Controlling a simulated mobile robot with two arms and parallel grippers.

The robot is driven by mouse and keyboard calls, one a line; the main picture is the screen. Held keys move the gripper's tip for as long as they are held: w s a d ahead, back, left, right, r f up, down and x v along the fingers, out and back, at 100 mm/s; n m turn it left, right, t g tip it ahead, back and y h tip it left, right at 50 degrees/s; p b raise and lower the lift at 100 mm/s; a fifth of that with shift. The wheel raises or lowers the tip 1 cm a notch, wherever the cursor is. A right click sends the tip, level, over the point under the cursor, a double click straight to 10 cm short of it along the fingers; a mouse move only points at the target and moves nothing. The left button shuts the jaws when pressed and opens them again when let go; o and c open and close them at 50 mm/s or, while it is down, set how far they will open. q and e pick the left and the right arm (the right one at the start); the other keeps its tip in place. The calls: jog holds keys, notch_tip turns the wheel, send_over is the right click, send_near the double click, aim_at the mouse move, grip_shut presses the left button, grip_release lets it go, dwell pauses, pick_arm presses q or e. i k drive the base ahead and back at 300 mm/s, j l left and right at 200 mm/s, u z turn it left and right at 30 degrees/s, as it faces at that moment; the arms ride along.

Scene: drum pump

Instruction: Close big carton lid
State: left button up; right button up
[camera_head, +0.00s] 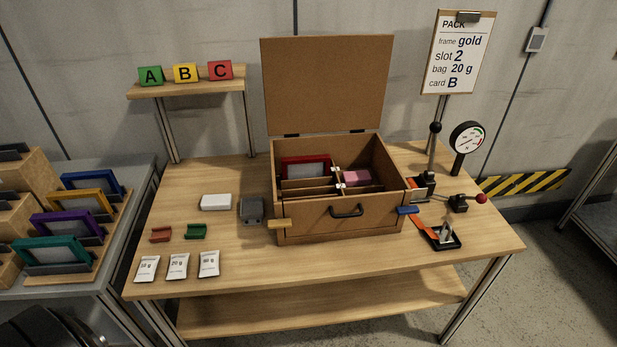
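The big brown carton (312,221) stands on the wooden table, with a black handle (346,210) on its front wall. Its lid (328,84) stands open, nearly upright at the back edge on dark hinges. Inside, a red frame (304,168) lies in the back left part and a pink block (356,177) in the right part, between thin dividers. A yellow tab (279,223) sits at the front left corner and a blue tab (408,210) at the front right. Neither of my grippers is in view.
Left of the carton are a grey block (251,210), a white box (216,202), red and green pieces and several white bags (178,266). On the right stand a gauge (467,138), a red-knobbed lever (480,198) and a black tray (440,237). A shelf (188,88) holds lettered blocks.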

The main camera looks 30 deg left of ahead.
aim_at(314, 84)
jog(key=i+j+u, duration=0.15)
jog(key=i+u, duration=0.5)
jog(key=i, duration=0.15)
